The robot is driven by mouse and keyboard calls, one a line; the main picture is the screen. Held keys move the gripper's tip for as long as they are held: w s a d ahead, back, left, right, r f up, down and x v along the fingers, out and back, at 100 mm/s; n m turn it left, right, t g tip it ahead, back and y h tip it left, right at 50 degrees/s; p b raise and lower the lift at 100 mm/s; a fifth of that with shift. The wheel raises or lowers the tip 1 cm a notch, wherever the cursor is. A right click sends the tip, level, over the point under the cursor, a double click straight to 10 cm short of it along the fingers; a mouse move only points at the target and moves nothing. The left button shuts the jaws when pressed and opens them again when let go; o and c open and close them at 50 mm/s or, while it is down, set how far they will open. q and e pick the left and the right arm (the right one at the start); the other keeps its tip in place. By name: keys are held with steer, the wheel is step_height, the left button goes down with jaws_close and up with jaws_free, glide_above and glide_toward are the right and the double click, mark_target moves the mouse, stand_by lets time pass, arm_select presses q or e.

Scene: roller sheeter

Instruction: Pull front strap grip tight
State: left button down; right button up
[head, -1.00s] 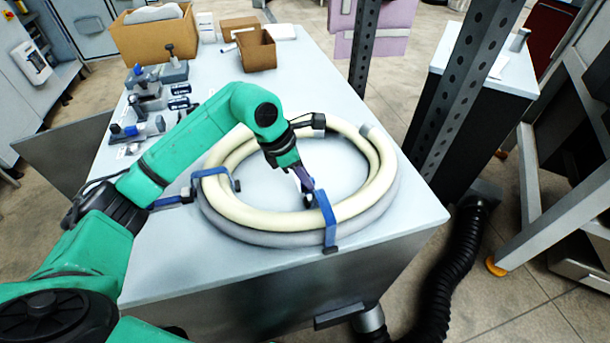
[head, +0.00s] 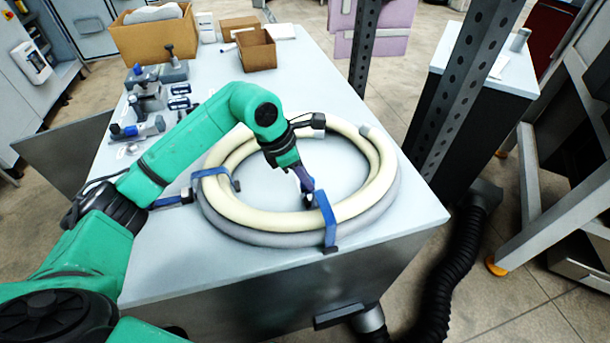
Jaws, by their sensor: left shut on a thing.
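A coiled hose (head: 243,213), cream above and grey below, lies on the table. A blue front strap (head: 327,215) crosses over the coil at its front right, its lower end on the tabletop near the table's edge. My left gripper (head: 307,196) reaches down inside the coil and is shut on the grip at the strap's inner end. The fingers and the grip are small and partly hidden by the wrist. A second blue strap (head: 212,173) wraps the coil at the left. My right gripper is not in view.
The grey table (head: 300,80) has an open cardboard box (head: 257,52) and a larger box (head: 153,38) at the back. Several clamps and tools (head: 140,128) lie along the left. A perforated dark post (head: 460,90) stands right of the table.

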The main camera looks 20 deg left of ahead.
arm_select(q)
steer(key=shift+r, duration=0.1)
steer(key=w, duration=0.1)
steer(key=w+a, duration=0.1)
steer(key=w+a+b, duration=0.1)
steer(key=w, duration=0.1)
steer(key=shift+a, duration=0.25)
steer(key=c, duration=1.1)
jaws_free()
